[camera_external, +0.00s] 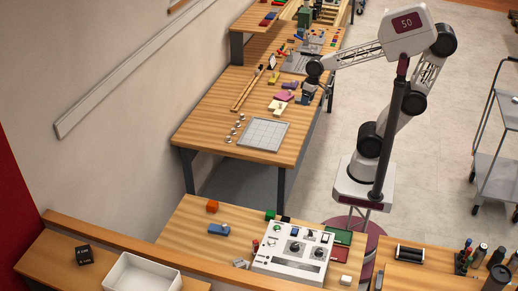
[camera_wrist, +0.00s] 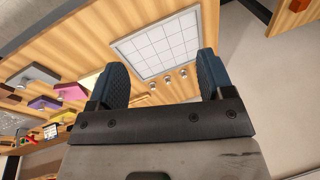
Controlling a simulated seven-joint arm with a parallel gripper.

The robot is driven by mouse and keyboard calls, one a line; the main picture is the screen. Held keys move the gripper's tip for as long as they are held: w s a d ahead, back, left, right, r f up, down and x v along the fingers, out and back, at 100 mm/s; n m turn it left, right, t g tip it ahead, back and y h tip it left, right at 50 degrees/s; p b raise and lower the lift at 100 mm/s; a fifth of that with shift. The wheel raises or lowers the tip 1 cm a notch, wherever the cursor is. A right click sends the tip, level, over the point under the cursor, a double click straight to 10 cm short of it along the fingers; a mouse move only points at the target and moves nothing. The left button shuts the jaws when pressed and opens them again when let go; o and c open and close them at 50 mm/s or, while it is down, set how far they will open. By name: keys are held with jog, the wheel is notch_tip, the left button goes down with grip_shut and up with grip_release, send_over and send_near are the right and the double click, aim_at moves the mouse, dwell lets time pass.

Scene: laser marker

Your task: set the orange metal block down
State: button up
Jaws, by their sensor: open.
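An orange block (camera_external: 212,206) sits on the near wooden bench, at its left side, close to a blue block. My gripper (camera_external: 306,98) is over the middle bench, far from that block and beside the small coloured pieces there. In the wrist view the two dark blue fingers of my gripper (camera_wrist: 162,80) stand wide apart with nothing held between them.
Purple, pink and yellow pieces (camera_external: 280,105) lie near my gripper. A white control panel (camera_external: 292,250) and the blue block (camera_external: 219,229) are on the near bench.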

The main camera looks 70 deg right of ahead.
jog(key=s+d+n+h, duration=0.1)
jog(key=s+d+h, duration=0.1)
jog(key=s+d, duration=0.3)
jog(key=shift+s+d+r+n+t, duration=0.2)
jog(key=shift+s+n+t, duration=0.1)
jog(key=shift+s+t, duration=0.15)
dwell(1.0)
